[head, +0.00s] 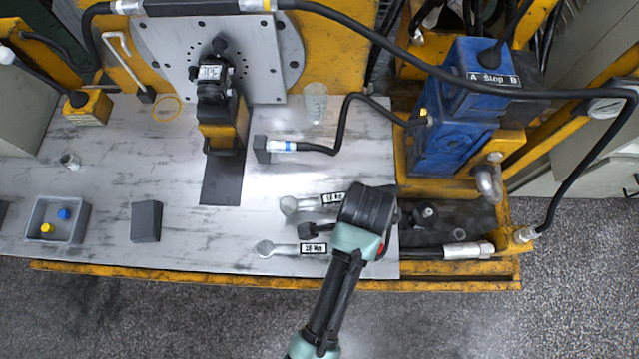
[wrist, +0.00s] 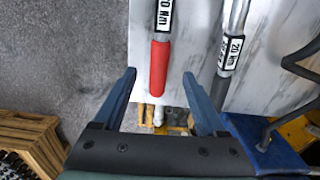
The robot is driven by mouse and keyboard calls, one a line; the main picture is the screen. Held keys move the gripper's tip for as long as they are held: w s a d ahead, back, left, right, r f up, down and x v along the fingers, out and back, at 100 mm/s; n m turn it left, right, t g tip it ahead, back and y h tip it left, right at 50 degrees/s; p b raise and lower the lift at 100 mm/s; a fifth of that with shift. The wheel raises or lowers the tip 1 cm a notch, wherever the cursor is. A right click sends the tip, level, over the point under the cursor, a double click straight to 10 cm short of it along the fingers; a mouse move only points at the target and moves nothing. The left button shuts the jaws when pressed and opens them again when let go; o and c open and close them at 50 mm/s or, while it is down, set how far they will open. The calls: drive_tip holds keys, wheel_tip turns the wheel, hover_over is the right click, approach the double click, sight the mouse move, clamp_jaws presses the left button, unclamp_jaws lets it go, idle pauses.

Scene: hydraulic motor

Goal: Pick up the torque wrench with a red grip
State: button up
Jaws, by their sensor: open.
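The torque wrench with the red grip lies on the marbled table near its front edge; its silver head and label (head: 313,249) show in the head view. Its red grip (wrist: 159,68) shows in the wrist view, below a black-and-white label. In the head view my arm hides most of the grip; only a bit of red shows beside it. My gripper (wrist: 159,76) is open, with its two blue fingers either side of the lower part of the red grip in the picture. It holds nothing. I cannot tell how far the fingertips are above the wrench.
A second labelled wrench (head: 330,198) lies parallel, farther back; it shows right of the fingers in the wrist view (wrist: 231,50). A blue pump unit (head: 455,110) and yellow frame stand right. A grey tray (head: 75,217) sits left. Grey floor lies in front.

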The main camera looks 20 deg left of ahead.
sight(320, 251)
wheel_tip(320, 251, down, 3)
drive_tip(key=shift+f, duration=0.1)
drive_tip(key=shift+s+f+b, duration=0.1)
drive_tip(key=shift+f+b, duration=0.2)
drive_tip(key=shift+f, duration=2.25)
clamp_jaws()
